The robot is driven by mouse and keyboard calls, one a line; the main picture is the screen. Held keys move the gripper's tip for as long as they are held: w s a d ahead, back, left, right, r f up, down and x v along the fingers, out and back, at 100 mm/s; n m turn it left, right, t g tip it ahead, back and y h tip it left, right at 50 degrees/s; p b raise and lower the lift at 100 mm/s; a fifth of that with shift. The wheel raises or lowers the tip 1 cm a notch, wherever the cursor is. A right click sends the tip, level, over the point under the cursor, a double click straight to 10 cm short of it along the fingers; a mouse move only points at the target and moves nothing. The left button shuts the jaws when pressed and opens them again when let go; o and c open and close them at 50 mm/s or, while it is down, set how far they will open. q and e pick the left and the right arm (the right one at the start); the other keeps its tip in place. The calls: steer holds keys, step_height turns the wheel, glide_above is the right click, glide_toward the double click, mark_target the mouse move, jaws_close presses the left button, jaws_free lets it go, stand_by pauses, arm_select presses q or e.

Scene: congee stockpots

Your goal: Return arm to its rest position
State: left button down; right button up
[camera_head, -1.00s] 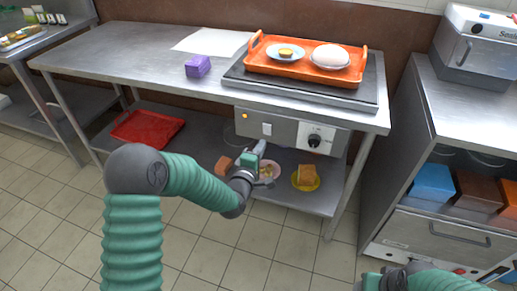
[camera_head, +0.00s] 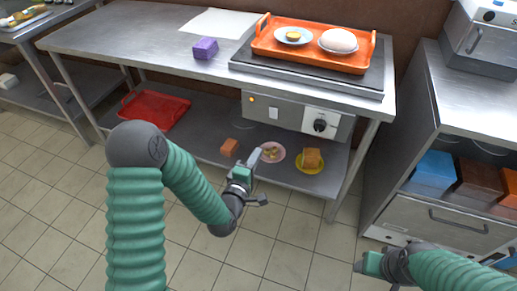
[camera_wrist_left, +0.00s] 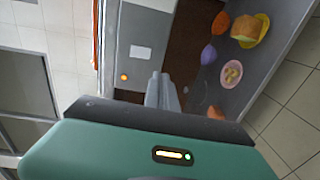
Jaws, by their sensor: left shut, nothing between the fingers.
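My left arm comes in from the left in the head view, its green elbow bent. My left gripper (camera_head: 256,158) is shut and empty, in front of the work table's lower shelf (camera_head: 203,143). Its closed grey fingers also show in the left wrist view (camera_wrist_left: 162,91). My right gripper (camera_head: 362,267) is low at the right, in front of the right-hand cabinet; its fingers are too small to tell open from shut.
An orange tray (camera_head: 262,47) with two plates sits on the griddle (camera_head: 365,88). A purple block (camera_head: 205,48) lies on the table. The shelf holds a red tray (camera_head: 160,112), an orange block (camera_head: 229,147), a pink plate (camera_head: 272,153) and bread (camera_head: 312,158) on a yellow plate.

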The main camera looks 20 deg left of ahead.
arm_select(q)
steer(key=s+a+f+m+g, duration=0.1)
steer(key=s+f+m+g, duration=0.1)
steer(key=s+m+g, duration=0.65)
steer(key=s+f+m+g, duration=0.2)
steer(key=s+m+g, duration=0.55)
steer(key=s, duration=0.65)
step_height(320, 180, up, 30)
steer(key=m+t+p, duration=0.1)
steer(key=p, duration=2.9)
steer(key=shift+r+m+t+y+p, duration=0.2)
steer(key=shift+m+t+y+p, duration=0.1)
